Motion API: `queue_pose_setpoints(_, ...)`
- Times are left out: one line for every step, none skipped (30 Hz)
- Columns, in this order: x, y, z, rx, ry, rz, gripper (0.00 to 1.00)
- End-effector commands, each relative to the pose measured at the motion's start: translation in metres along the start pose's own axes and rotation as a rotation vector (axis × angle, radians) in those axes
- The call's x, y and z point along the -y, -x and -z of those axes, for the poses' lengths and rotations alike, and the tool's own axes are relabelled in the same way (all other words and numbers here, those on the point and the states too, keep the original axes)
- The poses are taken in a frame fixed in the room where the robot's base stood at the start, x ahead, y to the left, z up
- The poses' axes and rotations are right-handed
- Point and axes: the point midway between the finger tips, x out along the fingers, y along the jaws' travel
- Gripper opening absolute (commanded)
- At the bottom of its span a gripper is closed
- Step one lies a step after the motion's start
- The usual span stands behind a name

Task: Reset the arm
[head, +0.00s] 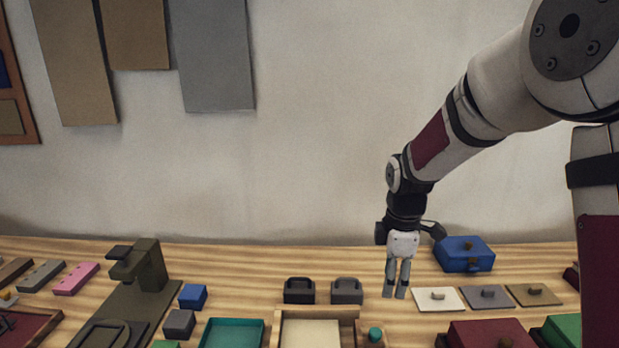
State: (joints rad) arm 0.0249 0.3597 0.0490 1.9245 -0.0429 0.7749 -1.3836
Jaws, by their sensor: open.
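My gripper (395,291) hangs from my arm, which reaches in from the upper right. Its fingers point down over the wooden table (250,263), between a grey handled box and a cream square with a knob. The fingers are open with a narrow gap and nothing shows between them. I cannot tell exactly how high the tips are above the table.
A blue box (464,253) stands right of my gripper. A cream square (435,298) and a grey handled box (347,290) flank the fingers. A dark olive stand (145,268) rises at left. An open wooden tray (318,313) lies in front. Open table shows centre-left.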

Motion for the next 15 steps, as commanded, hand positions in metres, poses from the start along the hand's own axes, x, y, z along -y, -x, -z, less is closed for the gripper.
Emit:
queue_pose_setpoints(0.009,0.022,-0.002,-0.002,-0.068,-0.028,0.48)
queue_pose_setpoints(0.015,0.033,-0.003,-0.004,-0.11,-0.039,0.48)
queue_pose_setpoints(0.023,0.046,-0.005,-0.008,-0.168,-0.054,0.48)
queue_pose_setpoints(0.029,0.056,-0.006,-0.011,-0.211,-0.065,0.48)
queue_pose_setpoints(0.036,0.065,-0.008,-0.015,-0.255,-0.077,0.48)
queue_pose_setpoints(0.044,0.077,-0.009,-0.021,-0.312,-0.092,0.48)
queue_pose_setpoints(0.051,0.085,-0.011,-0.026,-0.355,-0.103,0.48)
queue_pose_setpoints(0.058,0.093,-0.012,-0.032,-0.398,-0.115,0.48)
queue_pose_setpoints(0.068,0.103,-0.014,-0.041,-0.456,-0.129,0.48)
queue_pose_setpoints(0.076,0.111,-0.015,-0.048,-0.498,-0.139,0.48)
queue_pose_setpoints(0.084,0.118,-0.016,-0.055,-0.542,-0.149,0.48)
queue_pose_setpoints(0.094,0.126,-0.018,-0.066,-0.599,-0.161,0.48)
queue_pose_setpoints(0.102,0.132,-0.019,-0.076,-0.643,-0.171,0.48)
queue_pose_setpoints(0.11,0.138,-0.021,-0.085,-0.686,-0.181,0.48)
queue_pose_setpoints(0.121,0.145,-0.023,-0.099,-0.743,-0.193,0.48)
